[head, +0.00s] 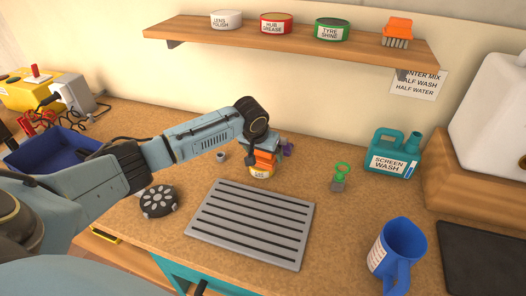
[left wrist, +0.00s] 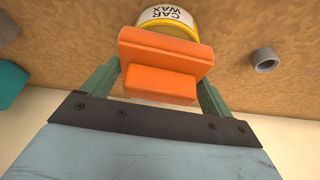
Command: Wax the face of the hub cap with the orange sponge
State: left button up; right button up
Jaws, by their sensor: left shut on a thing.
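My left gripper (head: 263,149) is shut on the orange sponge (head: 265,158), a wide pad with a narrower block that sits between the fingers in the left wrist view (left wrist: 158,88). The sponge is at the yellow-and-white car wax tin (head: 262,172), whose label shows beyond the pad in the left wrist view (left wrist: 167,16). I cannot tell whether the sponge touches the wax. The hub cap (head: 158,201), dark with pale spots on its face, lies on the bench left of the slatted mat, apart from the sponge. My right gripper is not in view.
A grey slatted mat (head: 250,223) lies mid-bench. A grey ring (head: 221,156) stands near the tin. A green-ringed tool (head: 340,176), a blue jug (head: 398,250) and a screen wash can (head: 393,154) are to the right. A blue bin (head: 48,152) is left. A shelf (head: 290,40) hangs above.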

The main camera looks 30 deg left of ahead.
pick_arm(q)
jog(key=shift+s+f+p, duration=0.1)
jog(key=shift+f+p, duration=0.05)
jog(key=shift+p, duration=0.3)
dwell(1.6)
notch_tip(320, 180, up, 7)
jog(key=p, duration=0.8)
jog(key=shift+p, duration=0.35)
dwell(0.5)
jog(key=shift+d, duration=0.2)
jog(key=s+d+r+b, duration=0.3)
jog(key=s+d+b, duration=0.1)
jog(key=s+d, duration=0.3)
jog(key=s+d+r+m+b, duration=0.1)
jog(key=s+d+r+b, duration=0.2)
jog(key=s+d+b, duration=0.2)
jog(key=shift+s+d+r+m+h, duration=0.15)
jog(key=shift+s+d+m+h, duration=0.15)
jog(key=shift+s+d, duration=0.65)
